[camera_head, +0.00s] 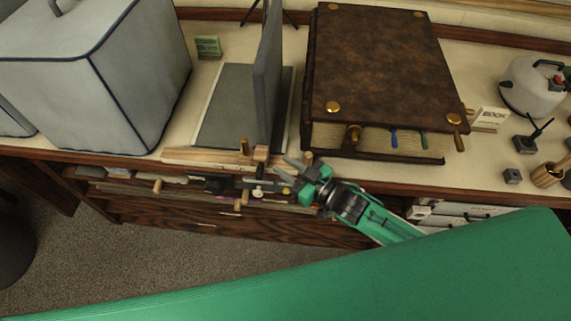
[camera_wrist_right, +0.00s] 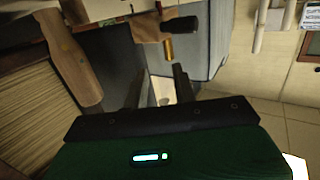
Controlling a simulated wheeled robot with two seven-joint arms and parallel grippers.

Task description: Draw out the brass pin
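A small upright brass-coloured piece (camera_head: 245,146), which looks like the brass pin, stands at the counter's front edge by the foot of the upright grey board. A brass piece with a dark handle (camera_wrist_right: 168,48) shows ahead of the fingers in the right wrist view; I cannot tell if it is the same one. My right gripper (camera_head: 282,166) is in front of the counter edge, right of the pin and apart from it. Its fingers, also in the right wrist view (camera_wrist_right: 160,92), are spread with nothing between them. My left gripper is not in view.
A thick brown book (camera_head: 380,65) with brass fittings lies to the right. The grey upright board (camera_head: 267,75) stands behind the pin. A wooden handle (camera_wrist_right: 75,60) is close at left in the wrist view. A large grey covered box (camera_head: 130,85) is at left.

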